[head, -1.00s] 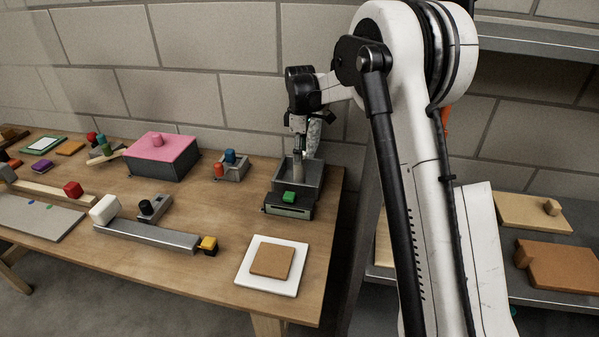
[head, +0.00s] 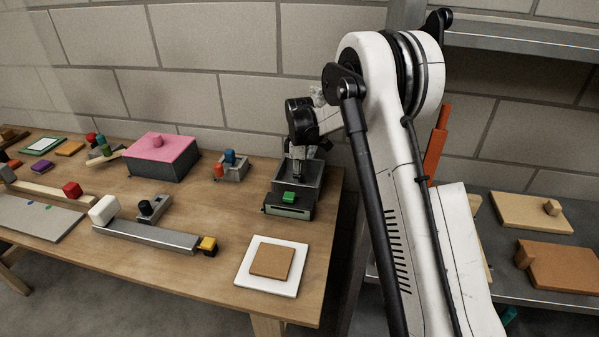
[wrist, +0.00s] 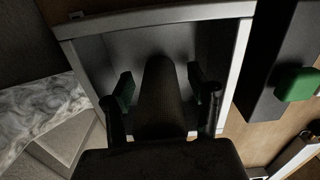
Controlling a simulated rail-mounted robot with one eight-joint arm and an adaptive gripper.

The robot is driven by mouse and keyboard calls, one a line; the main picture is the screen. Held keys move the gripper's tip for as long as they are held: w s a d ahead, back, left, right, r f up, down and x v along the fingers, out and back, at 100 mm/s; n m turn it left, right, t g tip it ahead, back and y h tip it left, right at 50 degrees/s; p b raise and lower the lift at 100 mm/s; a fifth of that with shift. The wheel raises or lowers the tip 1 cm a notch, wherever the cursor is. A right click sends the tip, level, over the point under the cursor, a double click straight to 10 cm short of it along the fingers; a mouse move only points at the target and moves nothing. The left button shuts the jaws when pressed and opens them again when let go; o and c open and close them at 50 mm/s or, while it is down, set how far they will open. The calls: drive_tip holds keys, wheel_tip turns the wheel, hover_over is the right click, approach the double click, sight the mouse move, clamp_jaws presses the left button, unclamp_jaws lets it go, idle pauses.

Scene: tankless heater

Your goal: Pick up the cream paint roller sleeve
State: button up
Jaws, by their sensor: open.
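An upright rounded cylinder (wrist: 160,98), seemingly the cream paint roller sleeve, stands in the grey open box (wrist: 150,17) in the wrist view. It looks dark in the shade there. My gripper (wrist: 160,84) is open, with one finger on each side of the cylinder and gaps between. In the head view my gripper (head: 298,170) reaches down into the grey box (head: 312,190) at the table's right end. The fingers and box walls hide most of the cylinder there.
A drawer unit with a green knob (head: 289,197) is at the box's front. A grey holder with blue and orange pegs (head: 232,170) stands left. A white plate with a tan square (head: 271,262) lies in front. The block wall is close behind.

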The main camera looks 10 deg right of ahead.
clamp_jaws()
drive_tip(key=shift+r, duration=0.15)
wheel_tip(320, 180, up, 4)
drive_tip(key=shift+r, duration=0.1)
drive_tip(key=s+a+r, duration=0.5)
drive_tip(key=a+r, duration=0.1)
drive_tip(key=a, duration=0.4)
drive_tip(key=shift+a+r, duration=0.25)
drive_tip(key=shift+r, duration=0.05)
